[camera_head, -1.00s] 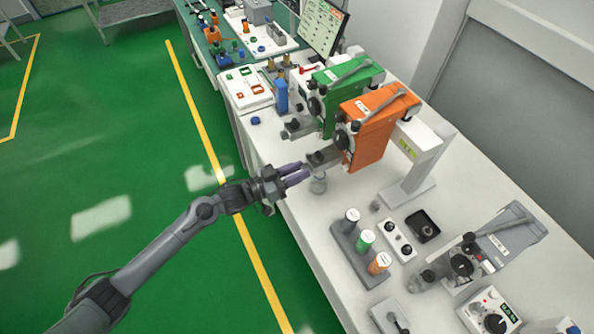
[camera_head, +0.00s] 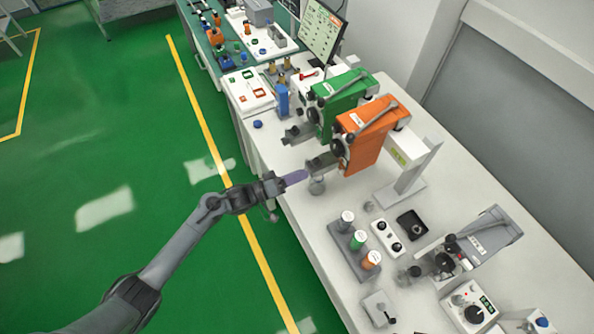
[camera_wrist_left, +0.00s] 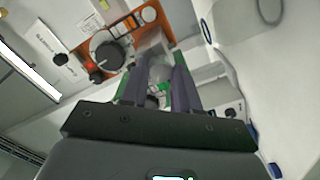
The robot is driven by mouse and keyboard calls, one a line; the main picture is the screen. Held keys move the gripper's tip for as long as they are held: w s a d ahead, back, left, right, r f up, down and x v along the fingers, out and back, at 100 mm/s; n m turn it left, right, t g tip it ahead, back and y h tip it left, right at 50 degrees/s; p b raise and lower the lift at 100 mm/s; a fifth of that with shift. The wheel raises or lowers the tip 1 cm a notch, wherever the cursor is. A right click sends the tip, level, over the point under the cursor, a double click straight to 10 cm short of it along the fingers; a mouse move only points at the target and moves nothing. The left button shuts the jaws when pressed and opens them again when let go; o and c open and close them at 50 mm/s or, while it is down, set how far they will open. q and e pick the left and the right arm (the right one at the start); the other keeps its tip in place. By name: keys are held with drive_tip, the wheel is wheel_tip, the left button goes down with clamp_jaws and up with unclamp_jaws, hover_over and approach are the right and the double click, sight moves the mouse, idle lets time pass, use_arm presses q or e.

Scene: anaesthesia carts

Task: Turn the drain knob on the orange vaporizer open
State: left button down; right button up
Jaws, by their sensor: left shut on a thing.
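The orange vaporizer (camera_head: 371,135) stands on a grey mount at the bench's edge. Its dark round dial (camera_head: 339,149) and protruding grey block (camera_head: 321,163) face my left arm; the dial also shows in the left wrist view (camera_wrist_left: 110,54). My left gripper (camera_head: 304,175) reaches in at the front of this block, low on the vaporizer. In the left wrist view its purple fingers (camera_wrist_left: 166,80) are shut on a small greyish part at the vaporizer, likely the drain knob, mostly hidden between them. My right gripper is not in view.
A green vaporizer (camera_head: 341,92) stands close behind the orange one. A rack with several capped bottles (camera_head: 357,250) and a grey vaporizer (camera_head: 484,239) are on the near bench. Green floor to the left is open.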

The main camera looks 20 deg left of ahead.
use_arm(q)
drive_tip(key=n+p, duration=0.4)
drive_tip(key=n, duration=0.6)
drive_tip(key=shift+p, duration=0.3)
idle(0.4)
drive_tip(key=c, duration=0.8)
unclamp_jaws()
drive_tip(key=shift+a+f, duration=0.1)
